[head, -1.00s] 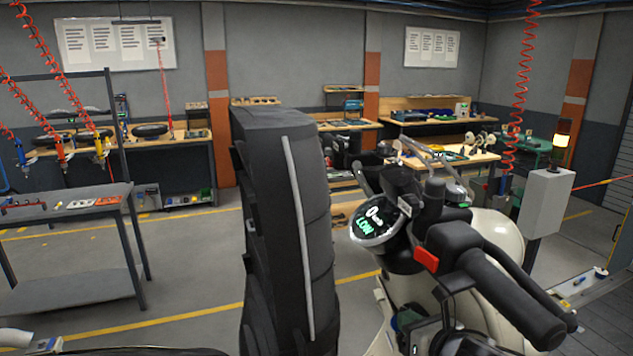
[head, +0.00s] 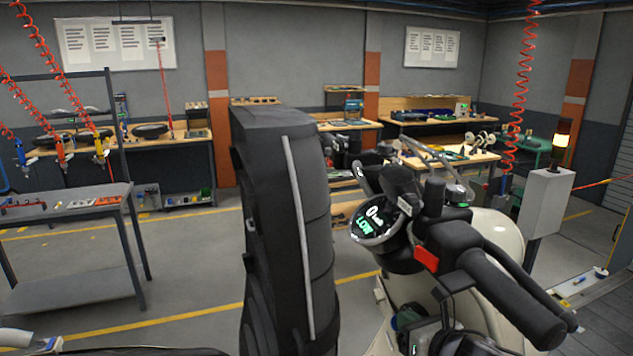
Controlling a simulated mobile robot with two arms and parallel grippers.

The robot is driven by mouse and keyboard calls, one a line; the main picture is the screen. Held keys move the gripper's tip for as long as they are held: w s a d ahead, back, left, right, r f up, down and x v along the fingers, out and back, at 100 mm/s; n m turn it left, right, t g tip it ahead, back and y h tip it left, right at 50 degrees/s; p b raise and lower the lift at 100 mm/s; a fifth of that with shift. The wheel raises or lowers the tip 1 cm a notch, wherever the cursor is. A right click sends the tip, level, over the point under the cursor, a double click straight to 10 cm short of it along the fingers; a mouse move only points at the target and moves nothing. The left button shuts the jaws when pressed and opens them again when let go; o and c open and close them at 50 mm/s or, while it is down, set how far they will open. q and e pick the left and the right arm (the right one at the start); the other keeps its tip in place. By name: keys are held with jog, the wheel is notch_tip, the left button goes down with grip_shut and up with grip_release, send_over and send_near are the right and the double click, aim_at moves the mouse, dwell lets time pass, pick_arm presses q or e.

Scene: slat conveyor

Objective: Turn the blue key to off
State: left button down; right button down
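I cannot make out the blue key for certain. A small blue-green patch (head: 408,319) shows low on the scooter, below the handlebar, beside dark parts that partly cover it. My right gripper (head: 428,334) shows as dark parts at the bottom of the view, close to that patch. Its fingertips are not clear, and I cannot tell whether it touches anything. The scooter's round display (head: 372,222) is lit and reads LOW. The black handlebar grip (head: 510,295) and a red switch (head: 426,259) are in front of the cream body (head: 498,236). My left gripper is not in view.
A tall black part, perhaps my own, blocks the middle of the view. A grey metal table (head: 75,211) stands at left. Workbenches (head: 455,157) line the back wall. A grey post box (head: 546,196) with a lit lamp (head: 562,140) stands at right.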

jog(key=shift+s+a+f+b, duration=0.15)
jog(key=shift+f+b, duration=0.15)
jog(key=shift+f, duration=0.6)
dwell(1.2)
jog(key=shift+r, duration=0.1)
jog(key=r+p+v, duration=0.1)
jog(key=v, duration=0.7)
jog(key=shift+r, duration=0.15)
dwell(0.7)
